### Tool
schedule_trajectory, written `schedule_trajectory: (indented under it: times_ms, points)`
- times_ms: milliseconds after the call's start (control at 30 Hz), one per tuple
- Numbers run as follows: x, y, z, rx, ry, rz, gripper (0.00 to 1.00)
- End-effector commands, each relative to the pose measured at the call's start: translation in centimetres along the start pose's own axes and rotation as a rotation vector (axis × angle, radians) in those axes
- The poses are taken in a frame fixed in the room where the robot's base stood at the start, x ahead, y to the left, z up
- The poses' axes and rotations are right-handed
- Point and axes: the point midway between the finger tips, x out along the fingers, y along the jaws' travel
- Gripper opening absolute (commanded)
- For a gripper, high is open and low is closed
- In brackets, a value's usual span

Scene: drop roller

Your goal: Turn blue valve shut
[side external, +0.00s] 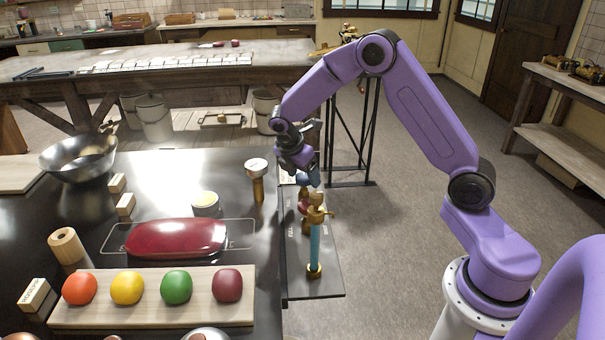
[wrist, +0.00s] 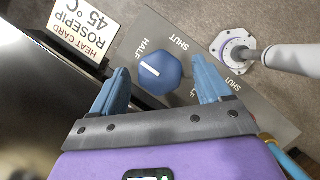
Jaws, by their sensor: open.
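The blue valve (wrist: 160,73) shows in the wrist view as a round, faceted knob with a white pointer bar. It sits on a grey panel (wrist: 185,30) printed with HALF and SHUT; other lettering is partly hidden by my fingers. My gripper (wrist: 163,90) is open, with one blue finger on each side of the knob and gaps between. In the side external view my gripper (side external: 304,178) points down over the far end of the panel (side external: 315,285), and the blue knob cannot be told clearly from the fingers there.
A brass fitting on a light blue pipe (side external: 315,245) stands on the panel near my gripper. A heat card (wrist: 87,30) reading ROSEPIP 45 °C is close to the left finger.

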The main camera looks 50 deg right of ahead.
Motion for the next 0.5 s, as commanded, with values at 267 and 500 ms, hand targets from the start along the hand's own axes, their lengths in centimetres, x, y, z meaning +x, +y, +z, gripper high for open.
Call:
schedule_trajectory:
  times_ms: [267,500]
  points:
    - [-0.03,0.0,0.01,0.0,0.0,0.0,0.25]
    - [-0.06,0.01,0.0,0.008,0.0,-0.004,0.22]
